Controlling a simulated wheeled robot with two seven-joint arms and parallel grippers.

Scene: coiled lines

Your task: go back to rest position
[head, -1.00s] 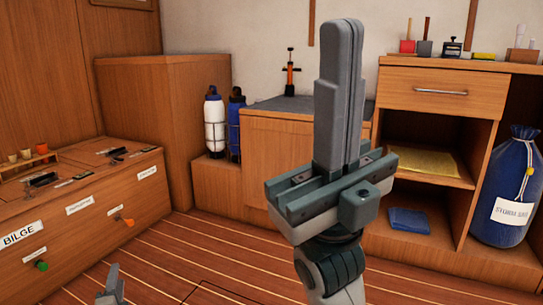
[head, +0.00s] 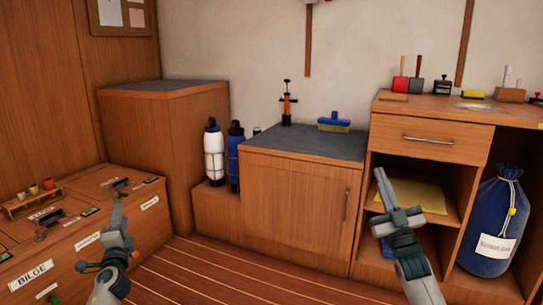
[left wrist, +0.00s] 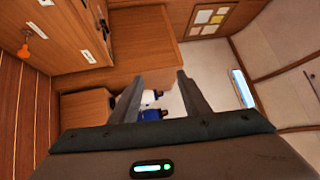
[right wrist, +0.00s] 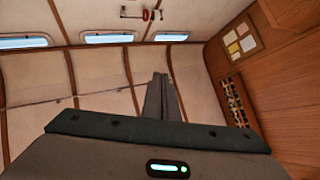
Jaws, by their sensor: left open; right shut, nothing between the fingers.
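My left gripper (head: 117,222) is in the lower left of the head view, in front of the labelled bench. Its fingers stand apart and empty in the left wrist view (left wrist: 156,95). My right gripper (head: 386,192) is at the lower right of the head view, in front of the open shelf. Its fingers point up and are closed together with nothing between them, as the right wrist view (right wrist: 160,100) also shows. Neither gripper touches any object that I can see.
A bench with a BILGE label (head: 30,275) stands at the left. A grey-topped cabinet (head: 300,195) holds an orange-and-black pump (head: 288,105) and a blue brush (head: 334,122). White (head: 214,152) and blue (head: 235,155) bottles stand beside it. A blue bag (head: 492,225) is at right. The striped floor (head: 220,270) is clear.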

